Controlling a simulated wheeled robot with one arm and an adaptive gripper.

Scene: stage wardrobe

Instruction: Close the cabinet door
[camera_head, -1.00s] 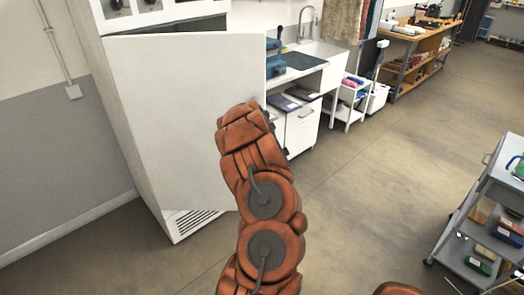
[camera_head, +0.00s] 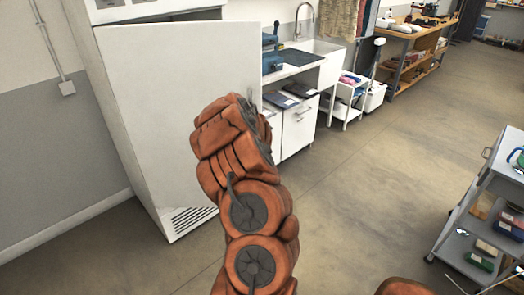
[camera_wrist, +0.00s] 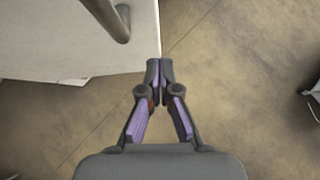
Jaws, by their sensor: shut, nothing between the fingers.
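The tall white cabinet (camera_head: 82,60) stands at the left in the head view. Its white door (camera_head: 165,110) stands open, its free edge out to the right, partly behind my arm. In the wrist view, the white door panel (camera_wrist: 60,45) fills the upper left, with a grey bar handle (camera_wrist: 112,18) on it. My gripper (camera_wrist: 160,66) is shut and empty, its fingertips at the panel's corner. I cannot tell whether they touch it. In the head view my orange arm hides the gripper and the door's lower right part.
A white counter with a sink (camera_head: 312,50) and a white drawer unit (camera_head: 298,130) stand behind the door. A small white shelf cart (camera_head: 345,100) is beyond. A grey trolley (camera_head: 460,225) stands at the right. The floor (camera_head: 370,190) between is clear.

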